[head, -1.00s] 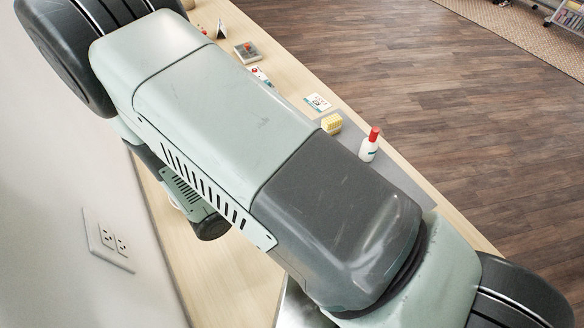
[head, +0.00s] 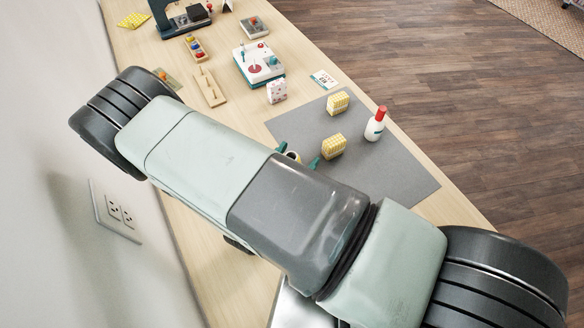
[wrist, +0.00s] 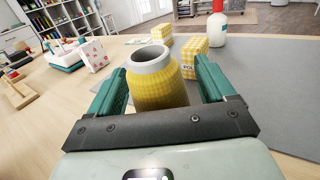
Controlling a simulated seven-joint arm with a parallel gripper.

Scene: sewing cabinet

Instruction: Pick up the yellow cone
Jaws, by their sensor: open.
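The yellow cone (wrist: 158,88), a yellow thread-wound body with a pale grey open top, stands upright in the wrist view. In the head view only a small part of the cone (head: 293,155) shows past my arm. My gripper (wrist: 160,72) is open, with one green finger on each side of the cone. I cannot tell whether either finger touches it. In the head view the green fingertips of my gripper (head: 298,154) show at the left part of the grey mat. The cone's lower part is hidden behind the gripper's dark crossbar.
A yellow checkered box (head: 333,146) stands just right of the cone, with another such box (head: 338,102) farther back. A white bottle with a red cap (head: 374,127) stands near the table's right edge. The grey mat (head: 390,170) is bare at its front right.

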